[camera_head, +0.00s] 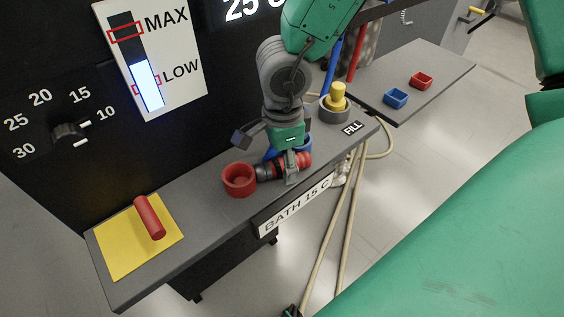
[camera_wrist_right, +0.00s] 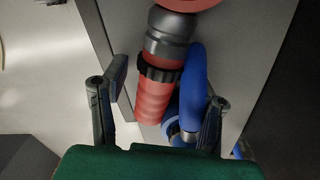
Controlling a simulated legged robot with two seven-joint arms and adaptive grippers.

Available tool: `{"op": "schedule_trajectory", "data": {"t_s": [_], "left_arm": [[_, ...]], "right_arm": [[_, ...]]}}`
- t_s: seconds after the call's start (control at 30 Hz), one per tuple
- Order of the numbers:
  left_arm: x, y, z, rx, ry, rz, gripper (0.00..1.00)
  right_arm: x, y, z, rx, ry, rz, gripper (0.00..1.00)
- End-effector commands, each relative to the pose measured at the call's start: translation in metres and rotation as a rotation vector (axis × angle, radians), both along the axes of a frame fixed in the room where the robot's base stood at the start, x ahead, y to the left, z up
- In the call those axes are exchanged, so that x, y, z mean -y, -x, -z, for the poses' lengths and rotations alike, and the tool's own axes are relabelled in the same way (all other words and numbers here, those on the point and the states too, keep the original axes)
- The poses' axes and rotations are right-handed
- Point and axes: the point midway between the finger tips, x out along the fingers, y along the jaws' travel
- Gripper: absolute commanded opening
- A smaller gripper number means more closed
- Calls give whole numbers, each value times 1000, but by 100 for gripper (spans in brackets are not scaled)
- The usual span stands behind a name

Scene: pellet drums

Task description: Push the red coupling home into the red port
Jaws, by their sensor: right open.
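The red coupling (camera_head: 303,160) lies on the grey bench with its grey nose toward the red port (camera_head: 239,180), an open red ring. In the right wrist view the coupling (camera_wrist_right: 155,100) has a black collar, and its nose reaches the edge of the port (camera_wrist_right: 190,4). I cannot tell whether the nose is inside the port or only against it. My right gripper (camera_head: 269,152) is above the coupling, with its fingers spread. In its wrist view the fingers (camera_wrist_right: 165,98) stand apart on either side of the coupling and a blue part. My left gripper is not in view.
The blue part (camera_wrist_right: 192,85) is close beside the coupling. A red cylinder (camera_head: 149,217) lies on a yellow mat (camera_head: 123,252). A yellow plug (camera_head: 337,95) stands in a grey ring near the FILL label. Pale hoses (camera_head: 338,230) hang off the bench front.

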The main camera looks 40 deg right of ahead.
Motion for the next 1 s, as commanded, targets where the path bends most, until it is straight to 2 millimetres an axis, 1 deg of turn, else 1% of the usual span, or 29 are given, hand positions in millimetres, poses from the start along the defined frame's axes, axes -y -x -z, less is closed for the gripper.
{"op": "schedule_trajectory", "data": {"t_s": [0.03, 0.23, 0.27, 0.3, 0.37, 0.4, 0.43, 0.83, 1.0], "left_arm": [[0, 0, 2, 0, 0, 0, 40], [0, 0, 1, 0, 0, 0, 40], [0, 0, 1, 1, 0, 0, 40], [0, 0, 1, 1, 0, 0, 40], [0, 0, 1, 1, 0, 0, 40], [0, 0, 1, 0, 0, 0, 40], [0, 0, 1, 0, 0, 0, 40], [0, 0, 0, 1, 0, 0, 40], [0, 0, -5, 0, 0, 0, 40]], "right_arm": [[0, 0, 3, 1, 0, 0, 54], [0, 0, 2, 2, 0, 0, 54], [0, 0, 2, 1, -1, 0, 51], [0, 0, 2, 1, -1, 0, 37], [0, 0, 2, 1, -1, 0, 15], [0, 0, 2, 1, -1, 0, 1], [0, 0, 2, 1, -1, 0, 0], [0, -1, 1, 3, -1, 0, 0], [0, -1, -11, 3, -1, 1, 0]]}}
